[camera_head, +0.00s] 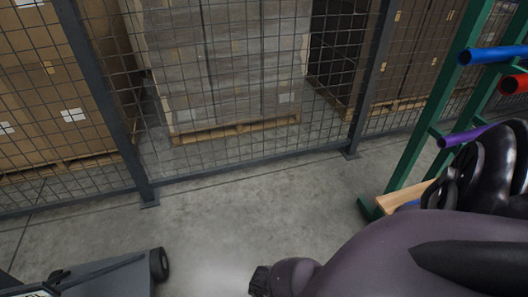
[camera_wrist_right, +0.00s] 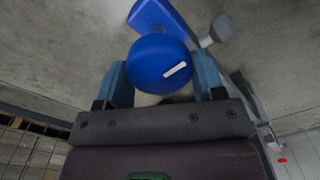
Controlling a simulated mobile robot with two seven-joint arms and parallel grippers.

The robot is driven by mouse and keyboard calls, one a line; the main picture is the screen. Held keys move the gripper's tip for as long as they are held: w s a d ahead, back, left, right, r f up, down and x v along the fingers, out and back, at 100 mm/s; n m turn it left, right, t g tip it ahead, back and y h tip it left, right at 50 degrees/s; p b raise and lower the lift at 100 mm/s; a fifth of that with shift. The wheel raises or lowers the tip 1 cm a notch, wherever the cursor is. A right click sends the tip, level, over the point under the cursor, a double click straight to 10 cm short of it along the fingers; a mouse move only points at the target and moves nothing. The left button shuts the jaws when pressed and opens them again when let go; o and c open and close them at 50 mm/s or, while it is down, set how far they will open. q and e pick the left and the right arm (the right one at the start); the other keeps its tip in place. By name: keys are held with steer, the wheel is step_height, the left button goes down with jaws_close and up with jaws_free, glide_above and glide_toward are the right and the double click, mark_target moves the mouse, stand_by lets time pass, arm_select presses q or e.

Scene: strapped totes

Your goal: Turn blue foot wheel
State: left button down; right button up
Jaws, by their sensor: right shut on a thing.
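The blue foot wheel (camera_wrist_right: 158,56) shows in the right wrist view as a round blue disc with a short white mark on its face. The white mark is slanted, to the right of the disc's centre. My right gripper (camera_wrist_right: 160,77) has one blue-grey finger on each side of the wheel and is shut on it. The wheel is not seen in the head view. My left gripper is in neither view.
A blue plate (camera_wrist_right: 152,14) and a grey round end (camera_wrist_right: 221,29) lie beyond the wheel. In the head view, a mesh fence (camera_head: 240,90) stands before stacked boxes. A green rack (camera_head: 420,110) stands at right, a dark wheeled base (camera_head: 115,277) at lower left. Concrete floor between is clear.

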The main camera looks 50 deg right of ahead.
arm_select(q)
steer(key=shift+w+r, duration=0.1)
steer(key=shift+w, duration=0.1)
arm_select(e)
steer(key=o, duration=0.9)
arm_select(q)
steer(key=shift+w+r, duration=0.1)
arm_select(e)
steer(key=shift+w+r, duration=0.15)
steer(key=shift+r, duration=0.2)
step_height(320, 180, up, 9)
steer(key=p, duration=0.5)
steer(key=shift+w+r, duration=0.1)
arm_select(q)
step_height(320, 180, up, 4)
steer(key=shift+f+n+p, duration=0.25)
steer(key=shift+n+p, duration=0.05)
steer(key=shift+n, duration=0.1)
arm_select(e)
steer(key=shift+s+r, duration=0.25)
steer(key=shift+r, duration=0.25)
